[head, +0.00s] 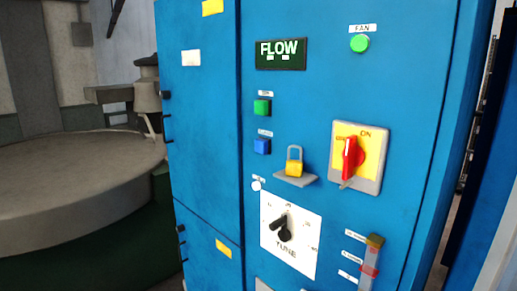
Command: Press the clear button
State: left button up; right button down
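A blue cabinet panel (310,95) fills the middle and right of the head view. A small round white button or lamp (256,185) is lower, by another small label. These labels are too small to read, so I cannot tell which one is the clear button. A round green button (360,44) labelled FAN is at the upper right. Neither of my grippers is in view.
A dark display (281,54) reads FLOW. A yellow padlock (294,167) stands on a small ledge. A red rotary switch (352,158), a TUNE dial (285,228) and a gauge (370,264) also stick out. A large round vat (80,175) is at left.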

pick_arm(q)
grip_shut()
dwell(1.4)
